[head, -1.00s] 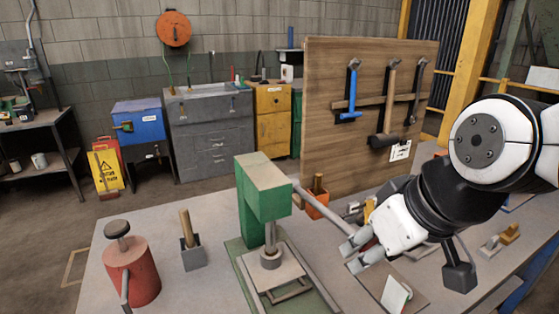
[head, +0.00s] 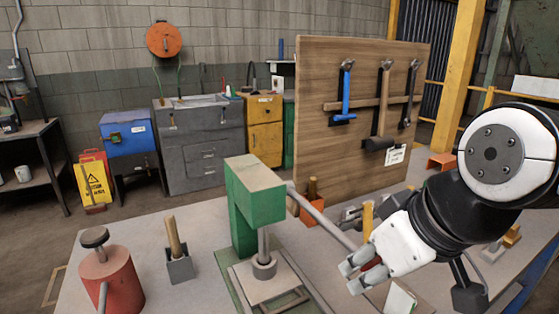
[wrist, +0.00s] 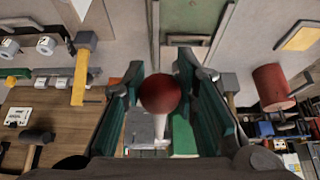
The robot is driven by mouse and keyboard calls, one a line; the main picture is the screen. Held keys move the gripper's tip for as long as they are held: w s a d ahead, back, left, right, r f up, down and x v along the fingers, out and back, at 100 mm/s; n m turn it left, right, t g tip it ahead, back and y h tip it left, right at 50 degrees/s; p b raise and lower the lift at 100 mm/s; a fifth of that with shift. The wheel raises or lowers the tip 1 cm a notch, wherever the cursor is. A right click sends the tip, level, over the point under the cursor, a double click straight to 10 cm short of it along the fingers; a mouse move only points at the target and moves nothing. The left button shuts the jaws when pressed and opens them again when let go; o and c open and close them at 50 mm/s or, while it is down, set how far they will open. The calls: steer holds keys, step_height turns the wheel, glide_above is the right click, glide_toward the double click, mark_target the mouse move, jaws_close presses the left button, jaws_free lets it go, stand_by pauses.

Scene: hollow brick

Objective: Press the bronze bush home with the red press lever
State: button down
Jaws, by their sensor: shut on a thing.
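The green press (head: 257,195) stands on the bench with its grey ram (head: 262,242) pointing down. A short round collar (head: 264,267) sits at the ram's lower end, over the press plate. It looks grey, and I cannot tell whether it is the bronze bush or how deep it sits. The grey press lever (head: 325,218) slopes down to the right from the press. My gripper (head: 362,268) is shut on its red knob (head: 373,264). In the wrist view the round red knob (wrist: 160,93) sits between my two fingers.
A red can (head: 112,280) and a grey block with a wooden handle (head: 179,263) stand left of the press. The wooden tool board (head: 350,120) with hammers rises behind. An orange bin (head: 312,209) and small parts lie near the lever.

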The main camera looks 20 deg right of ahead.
steer(key=shift+s+f+b, duration=0.15)
steer(key=shift+f+b, duration=0.2)
steer(key=shift+f, duration=0.35)
steer(key=c, duration=1.1)
jaws_free()
steer(key=shift+r, duration=0.35)
steer(key=shift+r+p, duration=0.2)
steer(key=shift+p, duration=0.15)
steer(key=p+v, duration=0.4)
steer(key=v, duration=0.1)
steer(key=p+v, duration=0.2)
steer(key=shift+r, duration=0.6)
steer(key=shift+a, duration=0.1)
